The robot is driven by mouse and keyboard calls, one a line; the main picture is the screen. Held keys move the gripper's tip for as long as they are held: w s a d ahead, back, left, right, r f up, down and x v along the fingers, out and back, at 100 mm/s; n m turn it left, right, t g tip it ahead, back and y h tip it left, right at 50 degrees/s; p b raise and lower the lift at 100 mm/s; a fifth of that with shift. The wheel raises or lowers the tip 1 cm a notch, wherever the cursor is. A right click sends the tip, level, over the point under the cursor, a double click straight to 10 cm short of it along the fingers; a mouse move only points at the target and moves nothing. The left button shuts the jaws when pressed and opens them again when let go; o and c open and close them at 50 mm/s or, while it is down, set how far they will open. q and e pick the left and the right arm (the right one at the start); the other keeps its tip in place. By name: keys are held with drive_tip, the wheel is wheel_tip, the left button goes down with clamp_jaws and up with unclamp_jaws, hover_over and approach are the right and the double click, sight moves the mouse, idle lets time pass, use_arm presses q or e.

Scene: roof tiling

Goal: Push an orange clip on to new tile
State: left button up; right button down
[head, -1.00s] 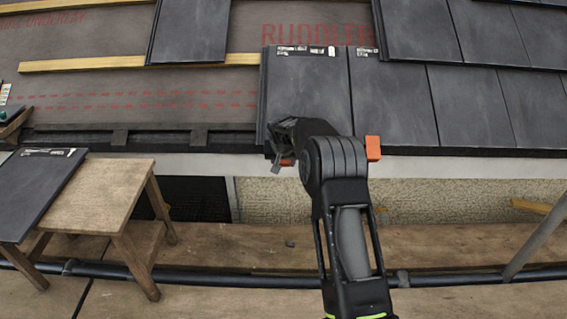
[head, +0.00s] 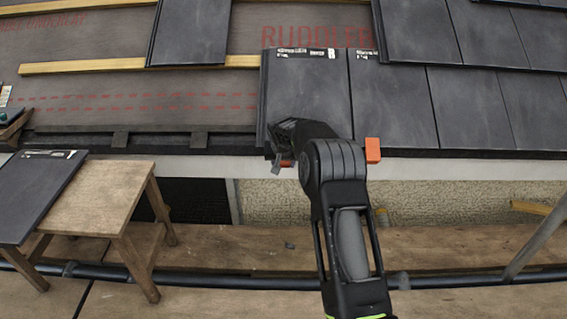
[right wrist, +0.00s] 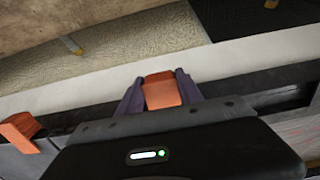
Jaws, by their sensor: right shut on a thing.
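My right gripper (head: 282,160) is at the lower edge of the new dark grey tile (head: 305,90), the leftmost of the lower row. It is shut on an orange clip (right wrist: 161,92), which shows between its two fingers in the right wrist view. In the head view, the gripper hides most of this clip (head: 286,163). The clip is at the tile's lower edge; I cannot tell if it is fully seated. A second orange clip (head: 373,150) sits on the eave edge to the right, and also shows in the right wrist view (right wrist: 18,132). My left gripper is out of view.
A wooden stool-like table (head: 105,190) stands at the left, with a loose dark tile (head: 35,195) on it. Laid tiles (head: 470,105) fill the right. Bare underlay (head: 150,100) and wooden battens (head: 135,64) lie left. A plank walkway (head: 220,250) runs below.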

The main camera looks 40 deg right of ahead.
drive_tip(key=shift+w+d+r+p, duration=0.35)
drive_tip(key=shift+w+r+p, duration=0.05)
drive_tip(key=shift+w+r, duration=0.15)
idle(0.5)
drive_tip(key=c, duration=0.7)
unclamp_jaws()
drive_tip(key=shift+f, duration=0.15)
drive_tip(key=shift+s, duration=0.1)
drive_tip(key=p+v, duration=0.2)
drive_tip(key=v, duration=0.5)
idle(0.3)
